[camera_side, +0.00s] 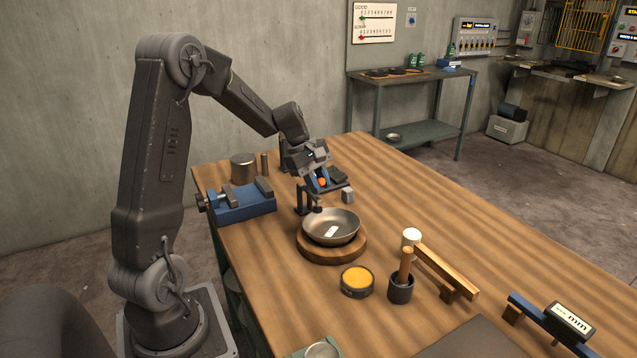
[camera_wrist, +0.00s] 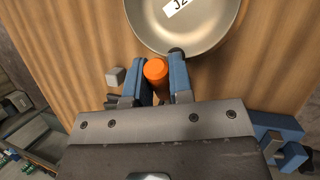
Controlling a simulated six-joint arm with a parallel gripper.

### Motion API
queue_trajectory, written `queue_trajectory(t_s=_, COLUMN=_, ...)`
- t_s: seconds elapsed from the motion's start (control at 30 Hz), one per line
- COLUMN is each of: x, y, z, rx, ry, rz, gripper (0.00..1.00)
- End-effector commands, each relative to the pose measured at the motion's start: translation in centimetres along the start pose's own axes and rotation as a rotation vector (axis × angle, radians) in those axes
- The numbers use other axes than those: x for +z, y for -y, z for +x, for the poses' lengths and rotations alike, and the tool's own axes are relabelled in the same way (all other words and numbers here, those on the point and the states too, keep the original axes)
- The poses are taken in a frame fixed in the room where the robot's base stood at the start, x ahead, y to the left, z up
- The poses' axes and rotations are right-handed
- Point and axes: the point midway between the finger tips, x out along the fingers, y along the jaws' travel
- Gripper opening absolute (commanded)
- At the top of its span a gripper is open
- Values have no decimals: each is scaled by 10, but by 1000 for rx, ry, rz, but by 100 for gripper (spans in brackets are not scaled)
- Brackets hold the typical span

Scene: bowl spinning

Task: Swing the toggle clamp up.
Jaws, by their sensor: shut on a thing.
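The toggle clamp (camera_side: 303,199) is a dark bracket beside the bowl. Its dark tip is down at the bowl's rim in both views. Its orange handle end (camera_wrist: 156,70) sits between the blue fingers of my gripper (camera_wrist: 158,72), which are shut on it. In the side view my gripper (camera_side: 321,183) is behind and above the bowl, hiding part of the clamp. The metal bowl (camera_side: 331,227) with a white label rests on a round wooden base (camera_side: 331,253). The bowl also shows at the top of the wrist view (camera_wrist: 205,35).
A blue vise (camera_side: 241,203) and a metal can (camera_side: 243,167) stand left of the clamp. A small grey block (camera_side: 348,196) lies just right of my gripper. A yellow-filled tin (camera_side: 357,281) and a dark pot (camera_side: 401,289) are in front. The table's right rear is clear.

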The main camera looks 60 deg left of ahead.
Motion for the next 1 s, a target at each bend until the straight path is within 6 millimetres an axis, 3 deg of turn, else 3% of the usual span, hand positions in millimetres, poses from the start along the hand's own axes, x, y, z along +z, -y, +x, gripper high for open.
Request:
queue_trajectory(t_s=0.47, x=-3, y=-1, z=-6, rx=-4, ry=63, rz=-19, gripper=0)
queue_trajectory(t_s=1.0, x=-25, y=-12, z=-40, rx=-27, ry=493, rz=-131, gripper=0)
